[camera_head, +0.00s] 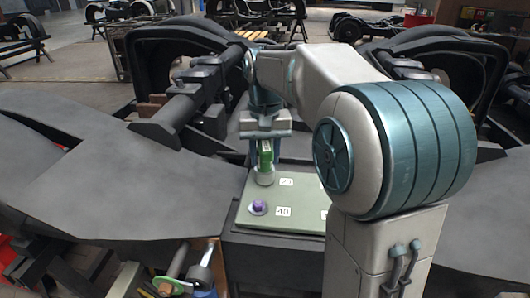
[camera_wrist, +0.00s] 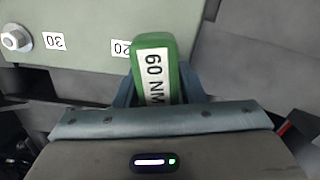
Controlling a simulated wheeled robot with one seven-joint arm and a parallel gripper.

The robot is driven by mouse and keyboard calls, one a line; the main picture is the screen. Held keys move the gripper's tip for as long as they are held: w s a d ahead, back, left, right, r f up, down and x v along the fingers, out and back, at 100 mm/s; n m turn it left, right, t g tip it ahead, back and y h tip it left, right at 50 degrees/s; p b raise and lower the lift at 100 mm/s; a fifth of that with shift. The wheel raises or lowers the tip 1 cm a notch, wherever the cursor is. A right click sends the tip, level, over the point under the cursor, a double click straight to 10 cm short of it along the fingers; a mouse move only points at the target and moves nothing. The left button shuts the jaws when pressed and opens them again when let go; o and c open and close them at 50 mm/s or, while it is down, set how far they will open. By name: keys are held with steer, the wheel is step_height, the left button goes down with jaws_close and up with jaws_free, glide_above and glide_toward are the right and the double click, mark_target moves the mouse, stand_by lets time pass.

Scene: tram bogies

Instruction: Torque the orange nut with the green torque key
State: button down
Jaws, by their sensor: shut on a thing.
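My gripper (camera_head: 266,140) is shut on the green torque key (camera_head: 265,154) and points down over the pale green plate (camera_head: 243,220). The key is upright, with its grey socket end at or just above the plate beside a label that looks like 20. In the wrist view the key (camera_wrist: 154,58) shows a white "60 NM" label between the fingers (camera_wrist: 155,92). I cannot see an orange nut; the key and socket may hide it. Whether the socket touches the plate or sits on a nut I cannot tell.
A purple nut (camera_head: 258,208) sits beside the label 40 on the plate. Loose tools (camera_head: 200,275) lie at the front below. Dark bogie frame parts (camera_head: 90,170) flank the plate, and my arm covers its right side.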

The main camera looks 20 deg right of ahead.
steer(key=shift+m, duration=0.4)
steer(key=shift+r, duration=0.1)
steer(key=shift+m, duration=1)
steer(key=shift+p, duration=0.35)
steer(key=shift+m, duration=0.6)
step_height(320, 180, up, 6)
steer(key=p, duration=0.5)
steer(key=shift+p, duration=0.3)
